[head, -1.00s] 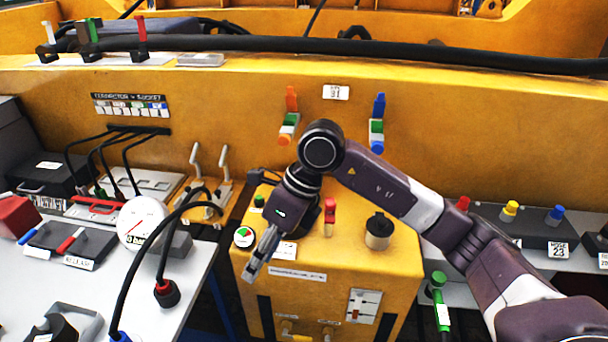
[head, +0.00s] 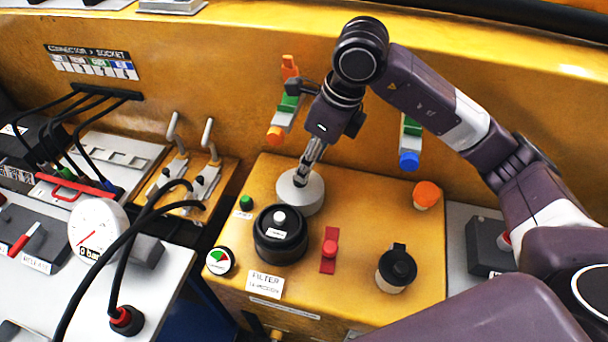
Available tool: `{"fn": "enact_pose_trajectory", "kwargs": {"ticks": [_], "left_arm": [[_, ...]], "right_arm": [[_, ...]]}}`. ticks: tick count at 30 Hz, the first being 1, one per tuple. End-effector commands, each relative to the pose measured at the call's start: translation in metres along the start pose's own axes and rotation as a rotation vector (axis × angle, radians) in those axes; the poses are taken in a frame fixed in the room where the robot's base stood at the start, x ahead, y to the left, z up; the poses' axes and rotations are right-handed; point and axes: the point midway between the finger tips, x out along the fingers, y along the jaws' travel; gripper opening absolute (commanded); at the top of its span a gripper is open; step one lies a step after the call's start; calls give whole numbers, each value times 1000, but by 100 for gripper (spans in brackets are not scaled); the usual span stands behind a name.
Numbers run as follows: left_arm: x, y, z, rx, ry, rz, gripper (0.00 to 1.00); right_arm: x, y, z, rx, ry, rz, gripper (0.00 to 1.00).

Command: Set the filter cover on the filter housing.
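The filter housing (head: 281,247) is a black round body with a white knob-like centre and a small label, on top of the yellow box behind the filter sign. A pale grey round disc with a dark middle, apparently the filter cover (head: 314,198), is just behind it and slightly right, partly overlapped by the housing in the picture. My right gripper (head: 301,180) points down at the disc's middle, its narrow fingertips at the dark part. Whether they are closed on it is unclear, as is whether the disc rests on the box. My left gripper is out of view.
On the yellow box (head: 358,200) stand a red switch (head: 329,250), a black-capped cup (head: 397,268), an orange knob (head: 427,194) and a round green-red gauge (head: 220,261). Left are a white dial (head: 97,228) and black hoses (head: 117,270). Orange and blue-tipped levers line the wall behind.

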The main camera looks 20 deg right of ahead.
Motion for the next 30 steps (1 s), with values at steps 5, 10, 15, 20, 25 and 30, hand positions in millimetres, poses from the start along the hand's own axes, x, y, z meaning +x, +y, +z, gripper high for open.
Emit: {"fn": "enact_pose_trajectory", "kwargs": {"ticks": [5,10,15,20,25,30], "left_arm": [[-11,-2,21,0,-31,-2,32],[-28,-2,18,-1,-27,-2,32],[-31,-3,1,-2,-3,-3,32],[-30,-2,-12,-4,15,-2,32],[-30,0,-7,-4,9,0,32],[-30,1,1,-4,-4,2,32]], "right_arm": [[19,0,1,1,4,4,43],[42,-3,5,2,5,5,43],[63,-4,4,0,1,3,43],[67,-4,4,0,1,0,43],[67,-4,4,0,0,1,35],[67,-4,4,0,0,1,17]]}}
